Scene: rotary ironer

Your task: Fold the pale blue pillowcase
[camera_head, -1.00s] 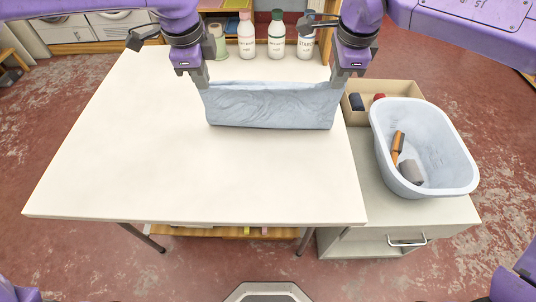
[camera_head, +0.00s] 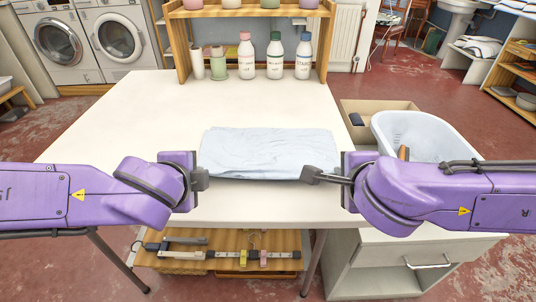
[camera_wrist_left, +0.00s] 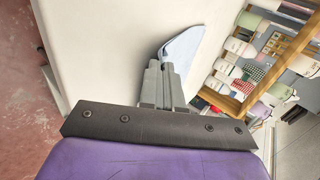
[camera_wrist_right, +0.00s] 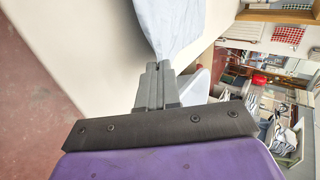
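The pale blue pillowcase (camera_head: 265,150) lies in a wide, low, wrinkled rectangle on the white table (camera_head: 130,120).
A wooden shelf (camera_head: 250,12) and several bottles (camera_head: 275,57) stand at the table's back. To the right are a pale tub (camera_head: 425,135) and a cardboard box (camera_head: 378,108) on a cabinet (camera_head: 400,262). The table's left side is clear.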

